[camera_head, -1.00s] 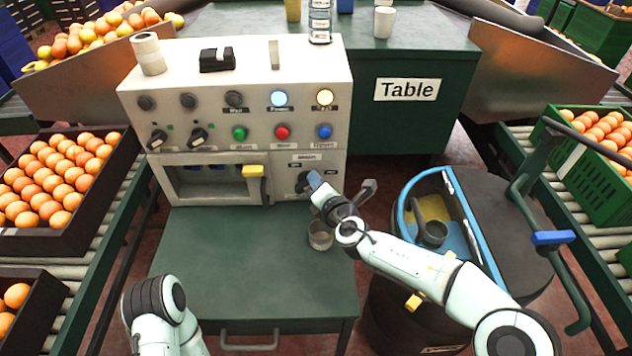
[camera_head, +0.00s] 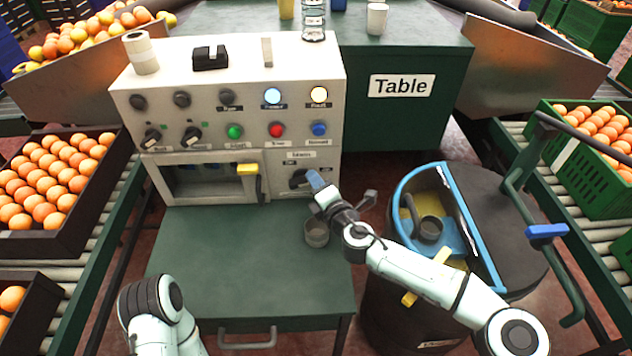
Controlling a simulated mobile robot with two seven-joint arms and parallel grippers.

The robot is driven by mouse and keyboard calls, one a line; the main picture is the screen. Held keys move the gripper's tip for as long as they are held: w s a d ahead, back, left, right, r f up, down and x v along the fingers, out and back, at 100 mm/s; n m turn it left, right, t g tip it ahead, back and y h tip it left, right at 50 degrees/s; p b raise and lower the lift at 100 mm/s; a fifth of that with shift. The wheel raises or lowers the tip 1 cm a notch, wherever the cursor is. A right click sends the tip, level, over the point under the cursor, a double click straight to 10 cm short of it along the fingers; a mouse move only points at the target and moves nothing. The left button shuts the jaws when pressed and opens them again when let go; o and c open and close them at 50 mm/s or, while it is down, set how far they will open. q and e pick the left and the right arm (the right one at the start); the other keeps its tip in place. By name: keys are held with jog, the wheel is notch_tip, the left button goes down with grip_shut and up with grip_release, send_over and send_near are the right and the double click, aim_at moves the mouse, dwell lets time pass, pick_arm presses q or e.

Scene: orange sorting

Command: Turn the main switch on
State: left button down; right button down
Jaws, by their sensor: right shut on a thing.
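The main switch (camera_head: 299,179) is a dark rotary knob at the lower right of the white control panel (camera_head: 330,110), with small labels around it. My right gripper (camera_head: 314,180) is at the knob, shut on it, its blue-grey fingers partly covering its right side. The exact knob angle is hard to tell. A blue lamp (camera_head: 272,96) and a yellowish lamp (camera_head: 319,95) on the panel are lit. My left arm shows at the bottom left; its gripper is out of the picture.
A yellow-handled lever (camera_head: 248,169) is left of the switch. A round black bin with a blue rim (camera_head: 402,185) stands to the right. Crates of oranges flank both sides.

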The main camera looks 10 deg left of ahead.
jog(key=shift+f, duration=0.1)
jog(key=c, duration=1)
grip_release()
jog(key=shift+c, duration=0.2)
pick_arm(q)
jog(key=shift+w+d+r+p, duration=0.1)
jog(key=shift+w+r+p, duration=0.2)
jog(key=shift+w, duration=0.3)
pick_arm(e)
jog(key=v, duration=1.3)
jog(key=shift+s, duration=0.15)
